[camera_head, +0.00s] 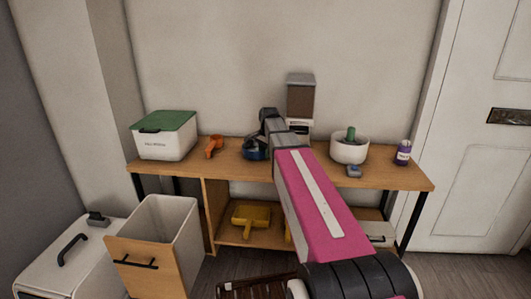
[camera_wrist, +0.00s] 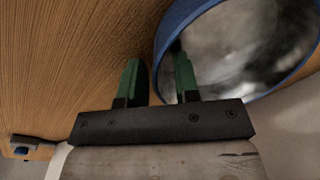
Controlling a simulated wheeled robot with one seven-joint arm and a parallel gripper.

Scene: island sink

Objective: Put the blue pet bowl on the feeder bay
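The blue pet bowl (camera_head: 254,154) stands on the wooden bench, left of the feeder, partly hidden by my arm. In the wrist view its blue rim (camera_wrist: 161,52) and shiny metal inside fill the upper right. My gripper (camera_wrist: 158,78) is open at the near side of the bowl, with one green-padded finger outside the rim and the other over the inside. A gap shows between the rim and the fingers; I cannot tell if either touches. The feeder (camera_head: 300,100), a brown hopper with a grey lid, stands at the back; my arm hides much of its base.
On the bench (camera_head: 400,180) are a green-lidded white bin (camera_head: 165,142), an orange scoop (camera_head: 214,146), a white bowl with a green item (camera_head: 349,150), a small grey-blue object (camera_head: 354,171) and a purple bottle (camera_head: 403,152). A yellow dustpan (camera_head: 251,219) sits below.

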